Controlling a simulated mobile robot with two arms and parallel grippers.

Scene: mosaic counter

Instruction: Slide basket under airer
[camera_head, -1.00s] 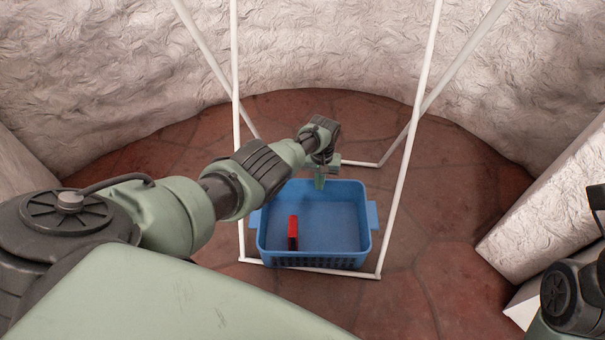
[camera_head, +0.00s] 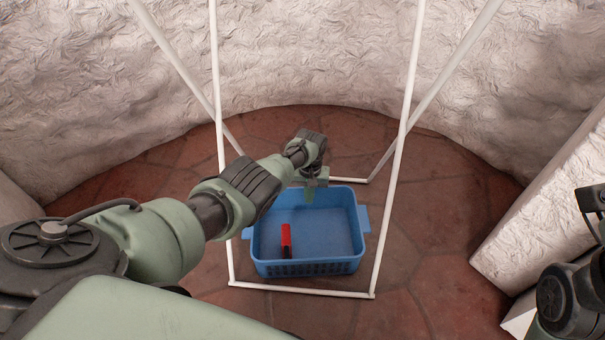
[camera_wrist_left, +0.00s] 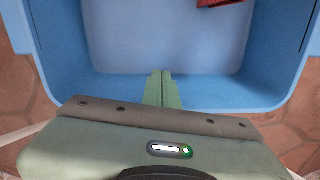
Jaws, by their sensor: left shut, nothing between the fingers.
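The blue basket (camera_head: 352,262) sits on the floor between the white legs of the airer (camera_head: 398,180), with its front wall just behind the airer's front floor bar. It also shows in the left wrist view (camera_wrist_left: 290,75). A red object (camera_head: 286,240) stands inside the basket; part of it shows in the left wrist view (camera_wrist_left: 215,2). My left gripper (camera_head: 309,194) is at the basket's far wall, fingers pointing down and shut together with nothing between them. I cannot tell whether the fingers touch the wall. My right gripper's fingers are not visible; only part of that arm shows at right.
A rough white wall (camera_head: 310,60) curves round behind the airer. A pale block (camera_head: 540,215) stands at the right. Bare red stone floor (camera_head: 435,215) lies between the airer and that block.

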